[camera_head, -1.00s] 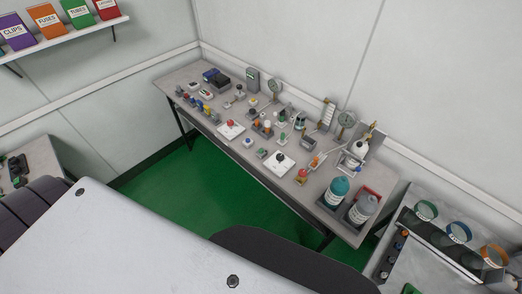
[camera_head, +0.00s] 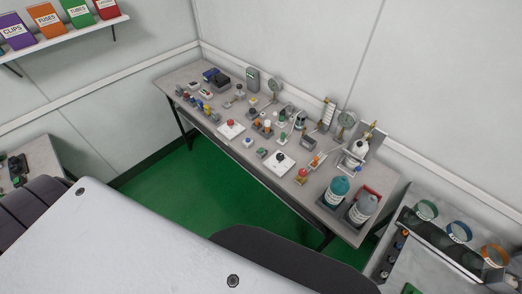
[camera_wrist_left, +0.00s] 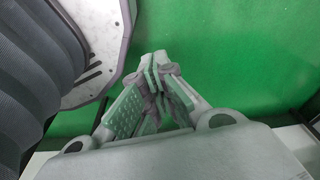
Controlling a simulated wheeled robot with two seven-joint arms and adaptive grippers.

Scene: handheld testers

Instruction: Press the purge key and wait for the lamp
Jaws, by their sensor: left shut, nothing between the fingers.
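My left gripper (camera_wrist_left: 158,75) shows in the left wrist view, its fingers together and empty over the green floor. It is not in the head view, and my right gripper is in neither view. In the head view, the long grey workbench (camera_head: 225,150) along the back wall carries several small testers and devices. One white box has a red knob or button (camera_head: 231,122) on top, and another has a black one (camera_head: 281,156). Labels are too small to read, so I cannot tell which part is the purge key or which is the lamp.
Two bottles, teal-topped (camera_head: 339,186) and grey (camera_head: 363,208), stand at the bench's right end. A side table (camera_head: 440,255) with coloured rings is at right. A shelf (camera_head: 60,40) of labelled bins hangs upper left. The green floor (camera_head: 165,190) before the bench is clear.

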